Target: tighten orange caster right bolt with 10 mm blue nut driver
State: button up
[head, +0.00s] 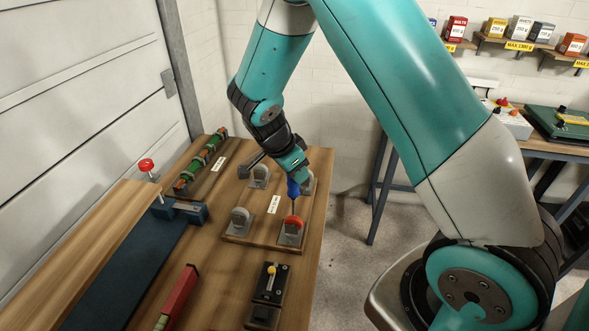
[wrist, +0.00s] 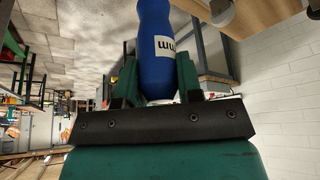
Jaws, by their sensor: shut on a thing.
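My gripper (head: 292,179) is shut on the blue nut driver (head: 293,189), which hangs nearly upright below it. In the wrist view the driver's blue handle (wrist: 158,65) sits between the green fingers, with part of a white label showing "mm". The caster's bolts are too small to make out.
Grey casters stand front left (head: 241,218) and back left (head: 259,175) on the board, with another partly hidden behind the driver. A red-handled tool (head: 178,295), a black box with a yellow lever (head: 270,282) and a blue vise (head: 185,211) share the bench.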

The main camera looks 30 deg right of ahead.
jog(key=shift+m, duration=0.6)
jog(key=shift+r, duration=0.1)
jog(key=shift+r, duration=0.35)
